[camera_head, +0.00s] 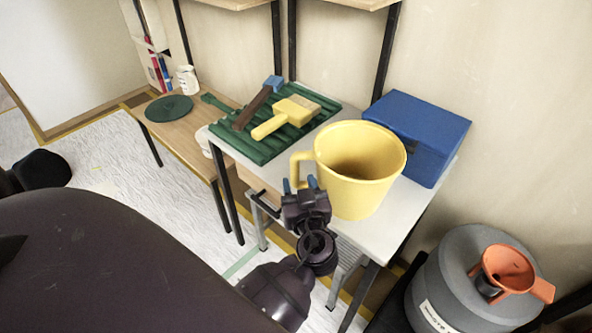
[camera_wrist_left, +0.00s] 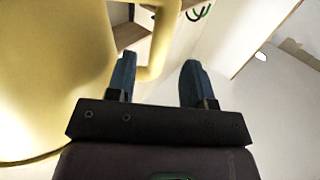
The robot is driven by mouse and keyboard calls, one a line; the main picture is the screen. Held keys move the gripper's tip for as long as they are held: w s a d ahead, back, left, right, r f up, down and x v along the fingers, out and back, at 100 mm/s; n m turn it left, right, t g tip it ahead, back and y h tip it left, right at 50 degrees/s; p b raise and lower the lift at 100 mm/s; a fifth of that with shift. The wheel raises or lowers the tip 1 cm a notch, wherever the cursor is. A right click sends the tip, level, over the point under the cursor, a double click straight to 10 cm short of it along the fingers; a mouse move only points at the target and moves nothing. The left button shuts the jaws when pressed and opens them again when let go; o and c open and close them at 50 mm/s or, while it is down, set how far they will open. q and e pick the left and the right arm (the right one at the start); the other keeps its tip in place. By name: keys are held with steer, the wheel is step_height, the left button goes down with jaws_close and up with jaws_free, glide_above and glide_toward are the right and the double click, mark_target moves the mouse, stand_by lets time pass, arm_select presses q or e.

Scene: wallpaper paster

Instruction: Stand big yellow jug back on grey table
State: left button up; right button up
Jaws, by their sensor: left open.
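The big yellow jug (camera_head: 365,180) stands upright on the light grey table (camera_head: 403,212), its open mouth up and its handle (camera_head: 300,170) to the left. My left gripper (camera_head: 299,184) is open at the lower part of the handle, at the table's front-left side. In the left wrist view, the jug's body (camera_wrist_left: 55,70) fills the left. The handle (camera_wrist_left: 163,35) shows between the two blue fingertips (camera_wrist_left: 158,78); how deep it lies between them is hard to tell. My right gripper is not in view.
A green ribbed tray (camera_head: 262,151) with a yellow brush (camera_head: 285,118) and a hammer-like tool (camera_head: 257,103) lies behind left. A blue box (camera_head: 417,136) stands behind right of the jug. A grey barrel (camera_head: 470,285) with an orange funnel (camera_head: 508,268) stands right.

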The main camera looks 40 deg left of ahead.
arm_select(q)
steer(key=s+d+f+m+g+h, duration=0.1)
steer(key=s+d+f+m+h, duration=0.1)
steer(key=s+f+m+h, duration=0.9)
steer(key=s+f+h, duration=0.2)
steer(key=s+f, duration=0.2)
steer(key=s, duration=0.2)
steer(key=shift+s+f+h, duration=0.3)
steer(key=shift+s+f, duration=0.05)
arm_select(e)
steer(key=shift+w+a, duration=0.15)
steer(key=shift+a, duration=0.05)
arm_select(q)
step_height(320, 180, up, 3)
steer(key=shift+a+f+p, duration=0.15)
steer(key=shift+f+p, duration=0.05)
steer(key=shift+p, duration=1)
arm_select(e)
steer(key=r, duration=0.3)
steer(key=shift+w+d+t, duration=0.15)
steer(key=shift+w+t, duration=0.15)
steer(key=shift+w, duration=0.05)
